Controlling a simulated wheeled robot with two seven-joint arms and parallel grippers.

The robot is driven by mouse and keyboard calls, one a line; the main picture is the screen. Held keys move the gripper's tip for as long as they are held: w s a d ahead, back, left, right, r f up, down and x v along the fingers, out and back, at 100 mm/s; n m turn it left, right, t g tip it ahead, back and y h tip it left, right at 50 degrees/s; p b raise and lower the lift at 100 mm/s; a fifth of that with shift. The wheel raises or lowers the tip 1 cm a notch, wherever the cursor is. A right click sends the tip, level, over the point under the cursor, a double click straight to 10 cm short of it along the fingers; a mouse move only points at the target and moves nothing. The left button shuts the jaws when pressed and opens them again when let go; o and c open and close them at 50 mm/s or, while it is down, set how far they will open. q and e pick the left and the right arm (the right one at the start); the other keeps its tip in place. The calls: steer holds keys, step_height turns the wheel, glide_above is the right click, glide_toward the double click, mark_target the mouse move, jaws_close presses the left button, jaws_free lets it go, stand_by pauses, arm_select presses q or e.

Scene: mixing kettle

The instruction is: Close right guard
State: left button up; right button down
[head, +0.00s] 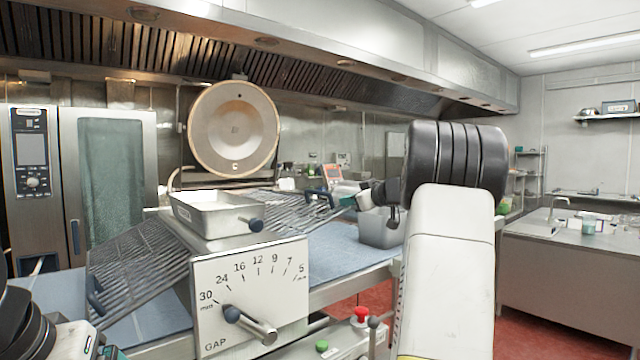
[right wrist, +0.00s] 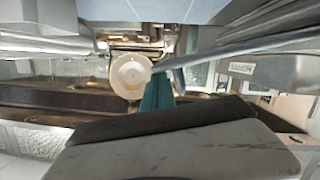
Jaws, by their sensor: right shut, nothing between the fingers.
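The right guard (head: 290,210), a grey wire grille, stands out to the right behind the metal tray (head: 212,216) in the head view. Its dark blue handle (head: 321,197) is near its right end. My right gripper (head: 358,202) is shut and empty, pointing left just right of the handle. I cannot tell whether they touch. The left guard (head: 140,262) slopes down to the left, with its own handle (head: 94,297). My left arm shows only in the lower left corner, its gripper out of sight. A large grey part of mine fills the bottom of the right wrist view.
The gap dial panel (head: 250,295) with its lever is in front of the tray. A red button (head: 361,314) and a green one (head: 322,346) are below. A round pale disc (head: 233,129) stands behind; it also shows in the right wrist view (right wrist: 131,75). A grey bin (head: 380,228) is behind my right arm.

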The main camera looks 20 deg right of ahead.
steer(key=f+m, duration=0.1)
steer(key=f, duration=0.4)
steer(key=f+m+y, duration=0.1)
steer(key=f+m, duration=0.1)
steer(key=f, duration=0.2)
steer(key=d+f+m+y, duration=0.1)
steer(key=f+m, duration=0.1)
steer(key=f, duration=0.3)
steer(key=shift+w+f+g, duration=0.2)
steer(key=shift+f+g, duration=0.1)
steer(key=shift+s+a+f+m+y, duration=0.1)
steer(key=shift+a+f+m+y, duration=0.1)
steer(key=shift+f+m, duration=0.3)
steer(key=shift+s+a+f+m+y, duration=0.1)
steer(key=shift+a+f+m, duration=0.1)
steer(key=shift+f, duration=0.45)
